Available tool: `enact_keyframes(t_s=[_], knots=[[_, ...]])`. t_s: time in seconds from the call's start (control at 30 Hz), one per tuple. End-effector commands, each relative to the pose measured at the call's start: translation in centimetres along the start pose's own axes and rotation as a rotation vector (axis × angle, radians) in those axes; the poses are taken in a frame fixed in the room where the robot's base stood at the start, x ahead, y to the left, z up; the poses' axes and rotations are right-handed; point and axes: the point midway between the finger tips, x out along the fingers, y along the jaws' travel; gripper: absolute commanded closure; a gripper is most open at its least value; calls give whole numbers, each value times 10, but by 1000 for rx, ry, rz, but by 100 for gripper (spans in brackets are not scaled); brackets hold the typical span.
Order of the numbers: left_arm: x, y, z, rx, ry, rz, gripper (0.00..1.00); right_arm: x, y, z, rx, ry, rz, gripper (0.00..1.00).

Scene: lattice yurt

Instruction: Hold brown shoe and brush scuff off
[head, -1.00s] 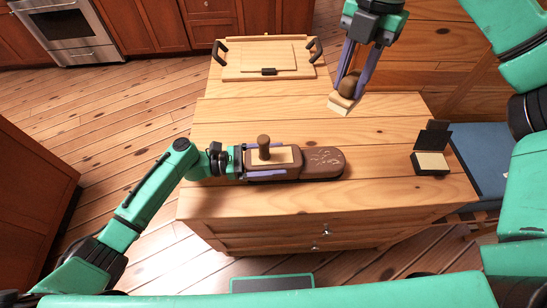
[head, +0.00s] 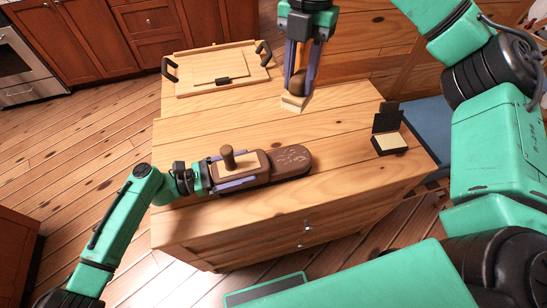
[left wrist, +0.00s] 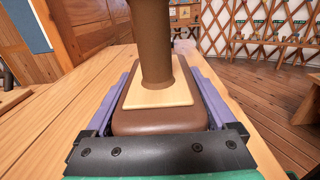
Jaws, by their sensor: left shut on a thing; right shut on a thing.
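The brown shoe (head: 262,171) lies on the wooden table, with pale scuff marks (head: 290,156) on its toe at the right. A tan collar with an upright brown post is at its heel end. My left gripper (head: 238,176) is shut on the heel end, one purple finger along each side. The left wrist view shows the shoe (left wrist: 160,122) between both fingers (left wrist: 160,105); the post hides its toe. My right gripper (head: 301,75) is shut on the brush (head: 295,102), a brown knob with a cream underside. It is held behind the shoe, apart from it.
The wooden table (head: 345,170) is bare around the shoe. A wooden tray (head: 188,84) with dark handles lies at the back left. A small open black box (head: 391,151) with a cream inside stands at the right. A blue seat (head: 420,125) is beyond the table's right edge.

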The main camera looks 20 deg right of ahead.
Motion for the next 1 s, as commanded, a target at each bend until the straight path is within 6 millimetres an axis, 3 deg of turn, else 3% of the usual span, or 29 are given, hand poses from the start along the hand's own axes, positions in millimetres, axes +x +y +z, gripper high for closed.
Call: enact_keyframes(t_s=[0.43, 0.77, 1.0], knots=[[-1, -1, -4, -5, 6, 0, 99, 4, 1, -1, -30, -7, 0, 100], [-1, -1, -4, -6, 7, -1, 99, 79, 17, -21, -716, -124, -11, 100], [-1, -2, -5, -6, 7, -1, 99, 106, 18, -22, -790, -133, -13, 100]])
